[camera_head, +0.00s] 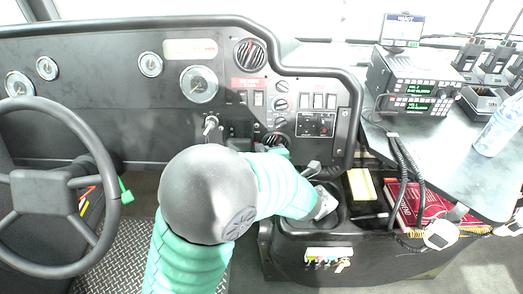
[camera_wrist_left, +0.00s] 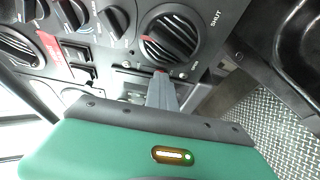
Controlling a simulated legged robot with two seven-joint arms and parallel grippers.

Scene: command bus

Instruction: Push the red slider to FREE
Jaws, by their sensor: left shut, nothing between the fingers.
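A small red piece (camera_wrist_left: 160,71), which looks like the red slider, shows at the fingertips in the left wrist view. It sits by a dark slot below the round vent (camera_wrist_left: 170,37) marked SHUT. My left gripper (camera_wrist_left: 161,78) is shut and empty, with its tips at or just in front of the red piece; I cannot tell whether they touch. In the head view my left gripper (camera_head: 261,148) is at the lower dash, just below the lower round vent (camera_head: 275,138), and the slider is hidden there. No FREE label is readable. My right gripper is not in view.
Rotary knobs (camera_wrist_left: 115,21) and rocker switches lie beside the vent. The steering wheel (camera_head: 45,185) is at the left, and a console tray (camera_head: 325,225) is below my wrist. A radio (camera_head: 410,85) stands on the right-hand desk.

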